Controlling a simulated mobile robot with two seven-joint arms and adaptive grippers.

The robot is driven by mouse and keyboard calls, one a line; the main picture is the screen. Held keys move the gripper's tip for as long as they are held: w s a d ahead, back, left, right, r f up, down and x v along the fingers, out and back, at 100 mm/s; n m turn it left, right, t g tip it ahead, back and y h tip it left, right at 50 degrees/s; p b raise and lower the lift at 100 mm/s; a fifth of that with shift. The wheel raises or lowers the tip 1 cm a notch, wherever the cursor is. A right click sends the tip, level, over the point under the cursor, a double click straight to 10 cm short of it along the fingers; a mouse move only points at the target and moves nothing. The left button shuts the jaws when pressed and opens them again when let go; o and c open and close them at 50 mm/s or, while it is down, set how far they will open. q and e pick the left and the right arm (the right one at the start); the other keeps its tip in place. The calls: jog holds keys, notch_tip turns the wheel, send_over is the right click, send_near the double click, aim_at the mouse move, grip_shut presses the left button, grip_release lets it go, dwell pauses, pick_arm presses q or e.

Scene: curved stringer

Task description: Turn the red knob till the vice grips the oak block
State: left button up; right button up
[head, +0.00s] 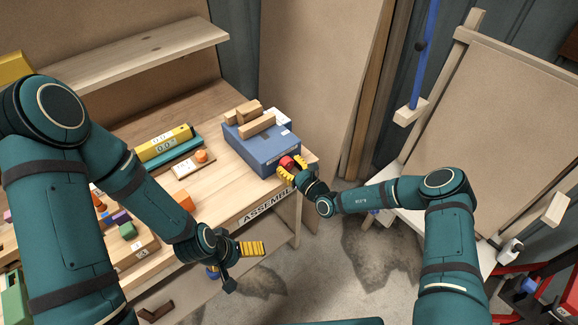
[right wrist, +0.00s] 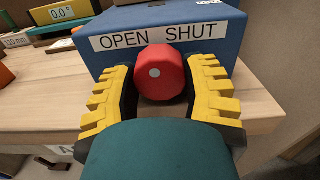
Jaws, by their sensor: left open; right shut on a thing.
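The blue vice (head: 262,152) stands on the wooden bench's right end, with several light wood pieces (head: 256,125) on top. I cannot tell which piece is the oak block or whether the vice touches it. The red knob (head: 287,162) is on the vice's front. In the right wrist view the knob (right wrist: 160,72) has a pale dot at its centre, below the label OPEN SHUT (right wrist: 158,36). My right gripper (head: 294,168) is shut on the knob, one yellow finger on each side. My left gripper (head: 246,256) is open and empty, off the bench's front edge.
Left of the vice are a yellow gauge (head: 164,143), a teal bar (head: 176,158) and a small board with an orange knob (head: 201,156). Coloured blocks (head: 122,218) lie further left. Open floor (head: 330,260) lies in front.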

jog(key=shift+m, duration=0.4)
jog(key=m, duration=0.2)
jog(key=shift+m+p, duration=0.3)
jog(key=shift+m, duration=1.7)
jog(key=o, duration=1.2)
